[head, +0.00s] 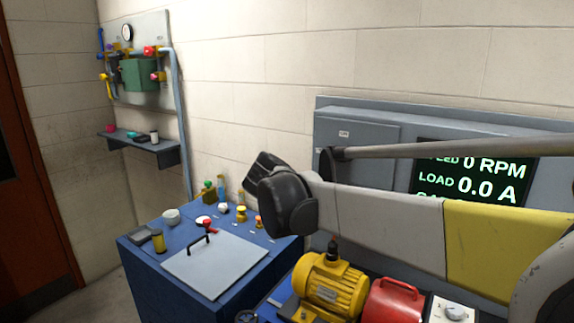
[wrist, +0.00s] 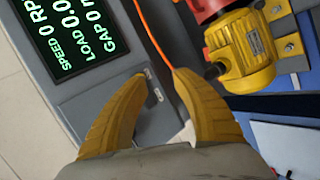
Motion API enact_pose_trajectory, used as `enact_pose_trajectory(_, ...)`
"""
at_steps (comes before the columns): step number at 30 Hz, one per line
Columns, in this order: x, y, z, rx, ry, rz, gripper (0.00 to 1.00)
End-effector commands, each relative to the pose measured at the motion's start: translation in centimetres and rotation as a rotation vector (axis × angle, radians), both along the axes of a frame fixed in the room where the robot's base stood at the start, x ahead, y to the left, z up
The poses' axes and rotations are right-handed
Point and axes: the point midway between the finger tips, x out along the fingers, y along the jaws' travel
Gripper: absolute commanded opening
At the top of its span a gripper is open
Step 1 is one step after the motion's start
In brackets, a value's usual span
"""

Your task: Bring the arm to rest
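My gripper (wrist: 160,75) shows in the wrist view as two yellow fingers spread apart, with nothing held between them. In the head view my arm (head: 375,222) reaches in from the right, raised in front of the grey panel, and ends in a dark joint over the bench; the fingers cannot be made out there. A yellow motor (head: 330,284) stands below the arm, and it also shows in the wrist view (wrist: 240,50), beyond the right finger and apart from it.
A blue bench (head: 150,268) carries a grey plate (head: 215,265) and small parts. A red block (head: 392,301) stands beside the motor. The grey panel (head: 360,134) has a screen (wrist: 75,35) reading 0 RPM. An orange cable (wrist: 152,38) runs behind the fingers. A shelf (head: 165,154) hangs far left.

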Motion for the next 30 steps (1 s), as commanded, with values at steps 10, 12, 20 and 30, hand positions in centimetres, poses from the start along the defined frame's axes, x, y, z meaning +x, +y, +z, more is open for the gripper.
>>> enact_pose_trajectory(10, -15.8, -7.1, -11.0, 0.534, -0.022, -0.079, 0.33)
enact_pose_trajectory(12, -18.8, -7.2, -13.3, 0.642, -0.052, -0.1, 0.33)
enact_pose_trajectory(20, -25.7, -6.2, -20.0, 0.939, -0.172, -0.172, 0.33)
enact_pose_trajectory(30, -27.0, -5.7, -21.3, 1.012, -0.212, -0.19, 0.33)
